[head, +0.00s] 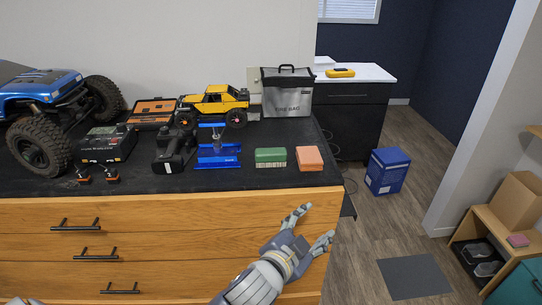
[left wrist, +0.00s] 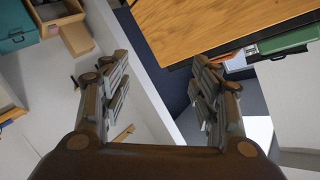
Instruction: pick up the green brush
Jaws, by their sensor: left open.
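The green brush (head: 270,156) lies on the black top of the wooden drawer cabinet (head: 170,215), near its front right corner. A green block that looks like the brush (left wrist: 288,41) shows at the right edge of the left wrist view. My left gripper (head: 317,223) is open and empty, in front of the cabinet, nearer to me than the brush and to its right. Its spread fingers also show in the left wrist view (left wrist: 160,68), with nothing between them.
An orange-pink block (head: 309,158) sits just right of the brush. A blue stand (head: 217,153) is to its left, with a black tool (head: 173,152) beyond. A yellow toy truck (head: 213,101) and a grey bag (head: 287,95) stand behind. The floor to the right holds a blue box (head: 387,171).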

